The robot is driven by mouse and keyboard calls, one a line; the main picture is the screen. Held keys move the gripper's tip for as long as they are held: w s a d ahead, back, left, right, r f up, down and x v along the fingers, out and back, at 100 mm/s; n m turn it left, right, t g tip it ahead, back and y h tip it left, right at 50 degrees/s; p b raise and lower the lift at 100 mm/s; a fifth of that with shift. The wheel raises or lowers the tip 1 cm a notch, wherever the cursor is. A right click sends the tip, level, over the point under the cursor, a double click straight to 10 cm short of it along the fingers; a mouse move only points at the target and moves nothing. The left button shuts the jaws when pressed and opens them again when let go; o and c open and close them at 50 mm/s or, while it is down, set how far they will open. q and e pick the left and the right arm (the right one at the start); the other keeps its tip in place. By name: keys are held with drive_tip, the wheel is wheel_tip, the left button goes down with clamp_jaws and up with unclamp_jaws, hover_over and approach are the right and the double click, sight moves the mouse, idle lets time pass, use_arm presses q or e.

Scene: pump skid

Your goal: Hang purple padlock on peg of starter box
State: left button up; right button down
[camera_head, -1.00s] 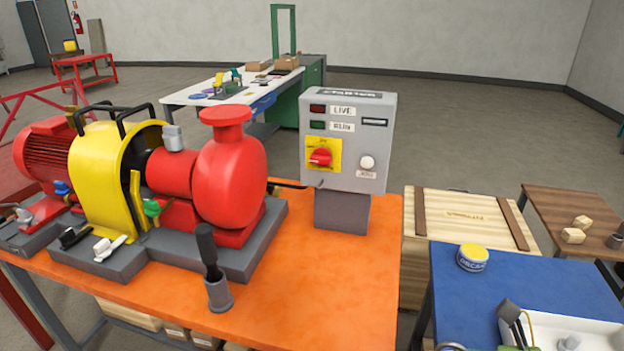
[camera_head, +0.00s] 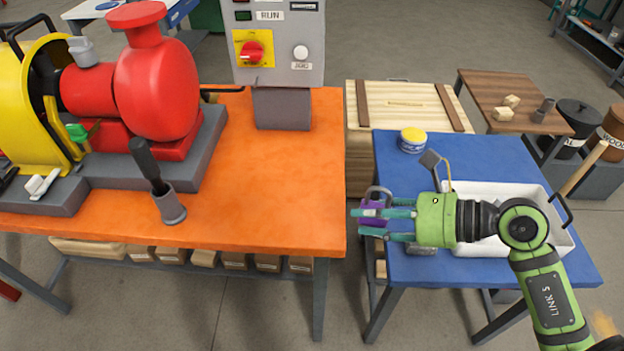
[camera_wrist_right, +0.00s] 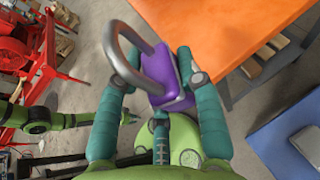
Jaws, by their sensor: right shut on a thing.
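The purple padlock (camera_head: 371,214) is in my right gripper (camera_head: 374,225), above the left edge of the blue table. In the right wrist view the padlock (camera_wrist_right: 162,78) sits between the two teal fingers (camera_wrist_right: 150,85), its grey shackle sticking out and closed into the body as far as I can see. The starter box (camera_head: 278,42) stands on the orange bench, up and left of the gripper, its top cut off by the frame. A small dark stub (camera_head: 257,81) low on its front may be the peg. Part of my left arm (camera_wrist_right: 62,121) shows in the right wrist view; its jaw state is unclear.
The orange bench (camera_head: 270,180) holds a red pump (camera_head: 155,90) and an upright black-handled lever (camera_head: 155,180). The blue table (camera_head: 480,155) bears a white tray (camera_head: 555,240) and a yellow-lidded tin (camera_head: 412,140). A wooden crate (camera_head: 400,105) stands behind. The bench's right part is clear.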

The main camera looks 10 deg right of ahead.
drive_tip(key=s+n+g, duration=0.1)
drive_tip(key=s+d+f+g+y, duration=0.1)
drive_tip(key=s+f+n+g, duration=0.1)
drive_tip(key=shift+s+d+f+n, duration=0.1)
drive_tip(key=shift+s+d+n, duration=0.2)
drive_tip(key=shift+s+d, duration=0.1)
idle(0.5)
